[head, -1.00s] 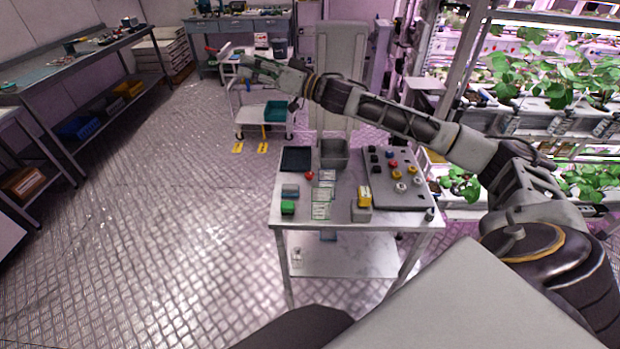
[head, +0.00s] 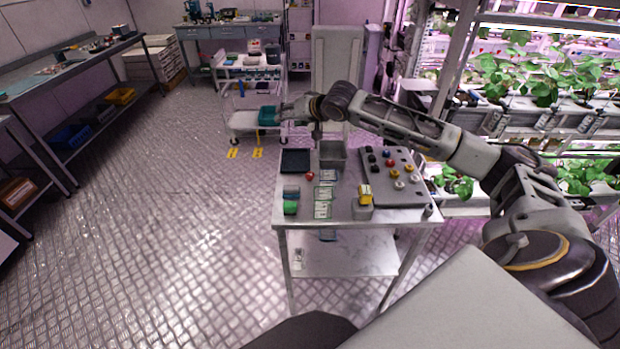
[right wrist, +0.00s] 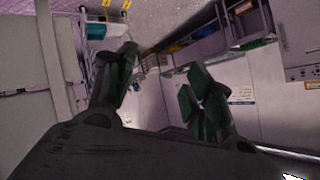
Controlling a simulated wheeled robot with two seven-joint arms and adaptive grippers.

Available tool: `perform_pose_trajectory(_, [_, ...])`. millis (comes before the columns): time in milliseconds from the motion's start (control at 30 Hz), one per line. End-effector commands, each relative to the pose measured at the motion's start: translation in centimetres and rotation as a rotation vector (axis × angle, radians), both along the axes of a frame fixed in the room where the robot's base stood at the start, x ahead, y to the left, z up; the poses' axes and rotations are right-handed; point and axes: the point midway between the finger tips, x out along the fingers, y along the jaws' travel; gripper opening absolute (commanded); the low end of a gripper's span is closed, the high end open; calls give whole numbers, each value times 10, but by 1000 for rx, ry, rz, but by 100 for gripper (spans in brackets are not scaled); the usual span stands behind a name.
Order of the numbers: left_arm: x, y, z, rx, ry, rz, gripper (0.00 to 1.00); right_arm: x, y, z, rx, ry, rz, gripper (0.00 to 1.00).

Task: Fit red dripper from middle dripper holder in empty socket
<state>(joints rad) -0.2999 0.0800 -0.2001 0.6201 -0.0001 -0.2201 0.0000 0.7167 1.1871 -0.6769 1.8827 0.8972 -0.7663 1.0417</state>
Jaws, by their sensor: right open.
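A dark grey board (head: 405,198) lies on the right side of the steel table and carries several small black, red, yellow and white pieces. A red piece (head: 390,163) sits near its middle; at this size I cannot tell drippers from sockets. Another small red object (head: 309,176) lies on the table left of the labelled cards. My right gripper (head: 277,114) is raised beyond the far edge of the table, away from the board. In the right wrist view its two dark green fingers (right wrist: 158,90) are spread apart with nothing between them. My left gripper is not in view.
A white cart (head: 240,120) stands behind. Plant racks (head: 530,110) fill the right side.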

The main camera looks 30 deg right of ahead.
Motion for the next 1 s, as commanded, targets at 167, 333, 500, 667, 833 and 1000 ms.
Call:
perform_pose_trajectory(167, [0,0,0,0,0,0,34,-22,-5,-32,-56,168,9,53])
perform_pose_trajectory(333, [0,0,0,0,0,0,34,-48,-11,-57,-126,325,41,53])
perform_pose_trajectory(500, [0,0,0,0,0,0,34,-75,-20,-77,-218,465,92,53])
perform_pose_trajectory(667, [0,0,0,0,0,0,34,-94,-32,-88,-323,556,140,53])
perform_pose_trajectory(833, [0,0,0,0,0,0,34,-103,-38,-92,-400,590,201,53])
perform_pose_trajectory(1000, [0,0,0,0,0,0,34,-102,-38,-91,-426,583,233,53])
